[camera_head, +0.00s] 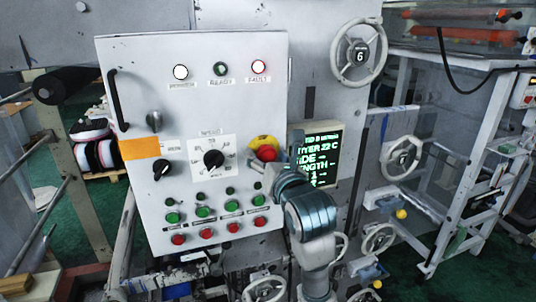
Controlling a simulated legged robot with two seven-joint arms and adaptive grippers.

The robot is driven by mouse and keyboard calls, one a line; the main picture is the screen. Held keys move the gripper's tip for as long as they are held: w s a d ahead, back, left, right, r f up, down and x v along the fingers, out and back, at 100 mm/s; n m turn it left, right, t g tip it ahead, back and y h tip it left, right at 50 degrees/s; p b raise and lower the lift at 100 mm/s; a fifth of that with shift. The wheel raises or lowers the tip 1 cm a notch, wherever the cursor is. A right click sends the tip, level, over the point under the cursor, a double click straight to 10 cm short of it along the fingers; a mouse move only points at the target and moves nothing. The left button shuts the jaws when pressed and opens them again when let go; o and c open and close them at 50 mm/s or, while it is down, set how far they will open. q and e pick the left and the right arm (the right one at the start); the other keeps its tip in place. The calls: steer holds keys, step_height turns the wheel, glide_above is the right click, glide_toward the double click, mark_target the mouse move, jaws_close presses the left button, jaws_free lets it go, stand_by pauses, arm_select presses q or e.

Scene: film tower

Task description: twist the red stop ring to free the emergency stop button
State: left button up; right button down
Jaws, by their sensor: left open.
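The emergency stop on the grey control panel (130,205) has a yellow surround (262,140) with a red stop ring (267,153) on it, right of the middle of the panel. My left gripper (262,167) is just below the red ring, close to the panel face, and is open. Its fingers are small in view and partly hidden by my wrist. I cannot tell whether they touch the ring. The lower edge of the ring is partly covered by the gripper. My right gripper is not in view.
A black selector knob (213,159) sits left of the stop, with green buttons (203,211) and red buttons (206,233) below. A text display (322,143) is to the right, partly behind my arm. A handwheel (375,73) projects at upper right; more handwheels stand lower right.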

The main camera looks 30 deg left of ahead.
arm_select(q)
steer(key=shift+d, duration=0.1)
steer(key=c, duration=1.2)
steer(key=shift+o, duration=0.2)
steer(key=shift+m, duration=0.4)
steer(key=m, duration=0.4)
steer(key=shift+m, duration=2.2)
